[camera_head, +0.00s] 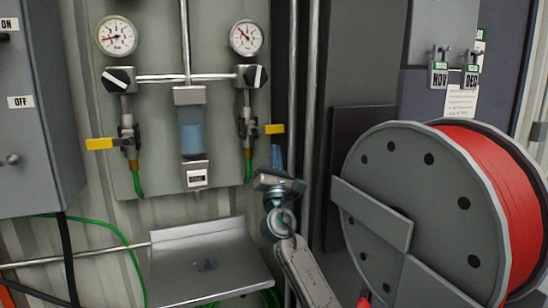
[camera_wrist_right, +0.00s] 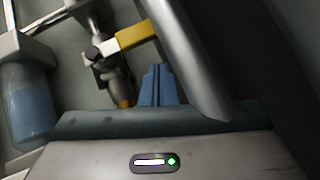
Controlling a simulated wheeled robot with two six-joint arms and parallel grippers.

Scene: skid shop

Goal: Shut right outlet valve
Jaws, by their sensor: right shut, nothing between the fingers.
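The right outlet valve (camera_head: 246,128) sits on the panel below the right gauge, with a green hose under it. Its yellow handle (camera_head: 274,129) sticks out to the right, crosswise to the vertical line. In the right wrist view the handle (camera_wrist_right: 137,35) is above the fingertips, beside the valve body (camera_wrist_right: 103,52). My right gripper (camera_head: 277,157) is just below the handle, its blue fingers (camera_wrist_right: 157,85) shut together and empty. The fingers look apart from the handle; the exact depth gap is hard to tell. My left gripper is not in view.
Vertical pipes (camera_head: 309,100) run close to the right of the handle; one (camera_wrist_right: 185,60) crosses the wrist view. The left valve's yellow handle (camera_head: 99,143) points left. A metal shelf (camera_head: 190,280) is below. A red hose reel (camera_head: 375,190) stands at right.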

